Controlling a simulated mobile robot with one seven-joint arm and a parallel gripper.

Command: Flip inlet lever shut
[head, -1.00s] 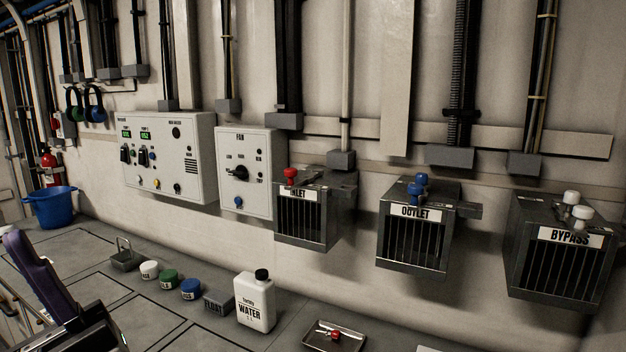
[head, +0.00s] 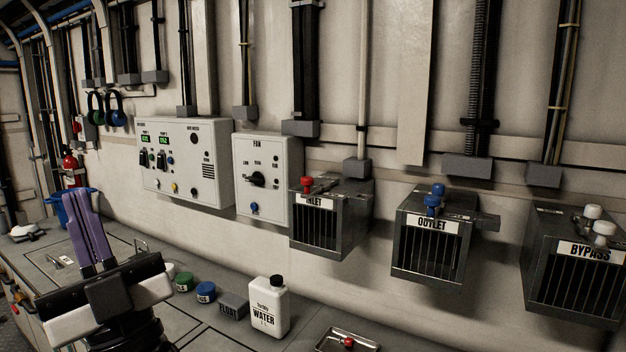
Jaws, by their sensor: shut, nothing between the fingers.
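The inlet box (head: 320,232) is a dark slatted unit on the wall, labelled INLET, right of the fan panel. Its lever has a red knob (head: 307,184) at the box's top front, partly covering the label. The lever's exact angle is hard to tell. My gripper (head: 82,196) is at the lower left, its purple fingers pointing up, shut and empty. It is well to the left of the inlet lever and touches nothing I can see.
The outlet box (head: 432,245) with blue knobs and the bypass box (head: 575,275) with white knobs are to the right. The fan panel (head: 266,178) is just left of the inlet. A water bottle (head: 269,308), a float block (head: 233,306) and a metal tray (head: 347,341) stand on the bench below.

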